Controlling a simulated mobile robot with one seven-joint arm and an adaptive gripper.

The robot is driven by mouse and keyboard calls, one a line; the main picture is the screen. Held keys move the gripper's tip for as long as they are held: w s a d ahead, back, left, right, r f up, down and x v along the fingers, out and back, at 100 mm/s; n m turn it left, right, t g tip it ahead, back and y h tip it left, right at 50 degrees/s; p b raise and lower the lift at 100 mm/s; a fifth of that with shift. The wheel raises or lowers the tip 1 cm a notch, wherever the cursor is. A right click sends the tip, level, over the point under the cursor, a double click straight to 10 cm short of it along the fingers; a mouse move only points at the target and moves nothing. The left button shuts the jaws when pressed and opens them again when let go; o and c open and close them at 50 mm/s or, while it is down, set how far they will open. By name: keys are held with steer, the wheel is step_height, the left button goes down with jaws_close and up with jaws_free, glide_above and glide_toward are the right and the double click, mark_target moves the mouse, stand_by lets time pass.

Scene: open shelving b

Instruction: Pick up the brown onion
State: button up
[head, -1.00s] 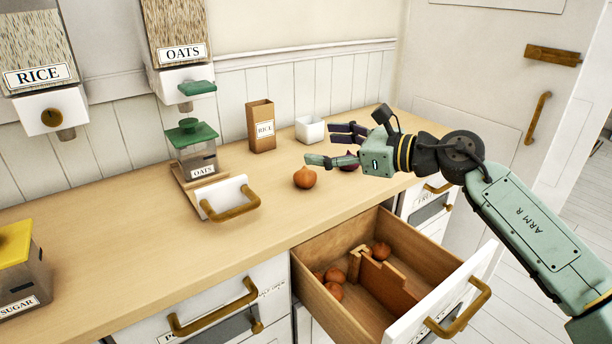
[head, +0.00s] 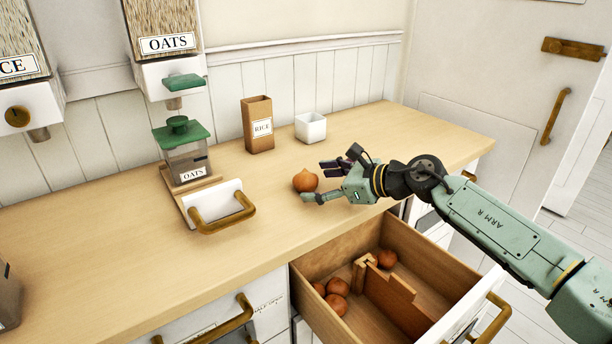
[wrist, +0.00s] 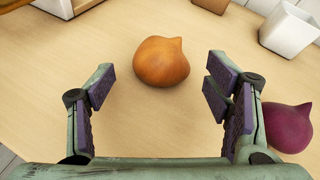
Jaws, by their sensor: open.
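The brown onion (head: 305,181) sits on the wooden counter, just left of my gripper in the head view. My gripper (head: 318,181) is open and empty, low over the counter, with its fingers pointing at the onion. In the wrist view the brown onion (wrist: 162,61) lies ahead of and roughly midway between the open fingertips (wrist: 158,80). It does not appear to be between the finger pads. A purple-red onion (wrist: 288,127) lies outside the right finger in the wrist view; the gripper hides most of it in the head view.
A white square cup (head: 310,127) and a rice box (head: 258,125) stand behind the onion. An oats container (head: 187,160) stands to the left on the counter (head: 120,235). Below, an open drawer (head: 355,243) holds several brown onions and a wooden divider (head: 388,295).

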steer(key=shift+x, duration=1.15)
steer(key=shift+c, duration=0.6)
steer(key=c, duration=1.1)
steer(key=shift+r, duration=0.1)
steer(key=shift+c, duration=0.3)
